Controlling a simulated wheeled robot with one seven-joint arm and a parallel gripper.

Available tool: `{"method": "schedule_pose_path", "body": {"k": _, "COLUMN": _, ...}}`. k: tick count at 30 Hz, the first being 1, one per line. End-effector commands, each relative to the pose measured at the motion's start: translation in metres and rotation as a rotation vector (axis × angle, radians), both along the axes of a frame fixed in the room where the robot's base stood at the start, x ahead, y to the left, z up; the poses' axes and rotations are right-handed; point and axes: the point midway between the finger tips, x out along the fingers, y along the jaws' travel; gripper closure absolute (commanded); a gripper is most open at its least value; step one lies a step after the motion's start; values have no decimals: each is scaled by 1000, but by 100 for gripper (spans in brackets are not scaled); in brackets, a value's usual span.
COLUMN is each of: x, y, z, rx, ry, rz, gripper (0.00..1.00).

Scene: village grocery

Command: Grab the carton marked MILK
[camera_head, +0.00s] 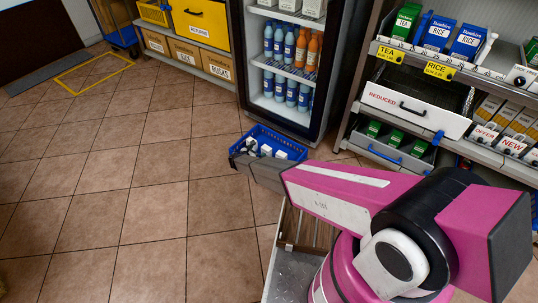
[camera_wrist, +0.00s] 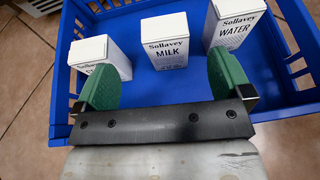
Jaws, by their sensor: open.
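The white carton marked MILK (camera_wrist: 165,42) stands in a blue crate (camera_wrist: 66,42), in the middle between two other white cartons. My gripper (camera_wrist: 162,80) is open and empty in the wrist view, with green finger pads either side of the view's centre. The MILK carton shows beyond the gap between the fingers, apart from them. In the head view, the blue crate (camera_head: 286,137) sits on the floor before the fridge, with small white cartons inside. My gripper (camera_head: 246,150) is over its left side there, partly hidden by the crate and arm.
A carton marked WATER (camera_wrist: 234,24) stands right of the MILK carton, near the right finger. Another white carton (camera_wrist: 100,55), its label mostly hidden, stands by the left finger. A fridge with bottles (camera_head: 290,65) and shelves with drawers (camera_head: 413,110) stand behind. Floor at left is clear.

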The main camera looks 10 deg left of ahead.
Motion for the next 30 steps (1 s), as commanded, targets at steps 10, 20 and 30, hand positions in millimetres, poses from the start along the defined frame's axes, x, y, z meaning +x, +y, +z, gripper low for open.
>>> {"method": "schedule_pose_path", "body": {"k": 10, "x": 34, "y": -19, "z": -16, "rx": 2, "ry": 0, "rz": -3, "gripper": 3}}
{"method": "schedule_pose_path", "body": {"k": 20, "x": 62, "y": -37, "z": -33, "rx": 3, "ry": 0, "rz": -4, "gripper": 3}}
{"method": "schedule_pose_path", "body": {"k": 30, "x": 73, "y": -44, "z": -37, "rx": 2, "ry": 0, "rz": -3, "gripper": 3}}
